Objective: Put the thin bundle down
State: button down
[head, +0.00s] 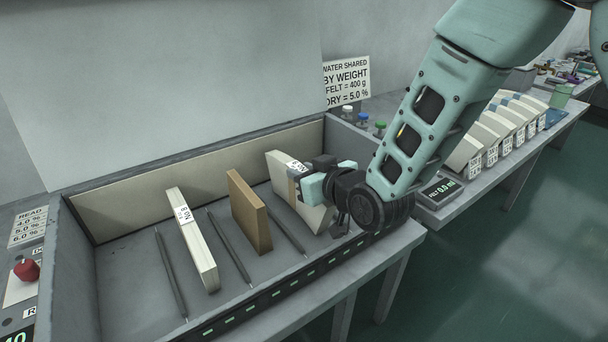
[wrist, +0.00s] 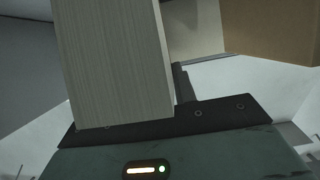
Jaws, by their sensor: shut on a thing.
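My gripper (head: 308,182) is shut on a pale, upright bundle (head: 284,178) with a white label, at the right end of the grey tray (head: 90,270). The label is partly covered by my gripper. In the wrist view the held bundle's striped face (wrist: 115,65) fills the middle, close to my gripper (wrist: 160,135). I cannot tell whether its lower edge touches the tray floor. Another pale bundle (head: 192,238) marked No 8 stands at the left, and it looks narrow.
A brown board (head: 249,210) stands between the two pale bundles; it also shows in the wrist view (wrist: 275,30). Thin dark rods (head: 228,245) divide the tray floor. Several labelled bundles (head: 490,135) stand on the bench at right. The tray's left end is clear.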

aim_at(332, 204)
jog(key=shift+f, duration=0.4)
jog(key=c, duration=1.1)
grip_release()
jog(key=b+v, duration=0.1)
jog(key=v, duration=0.8)
jog(key=shift+s+d+b, duration=0.1)
jog(key=shift+b, duration=0.3)
jog(key=b, duration=0.3)
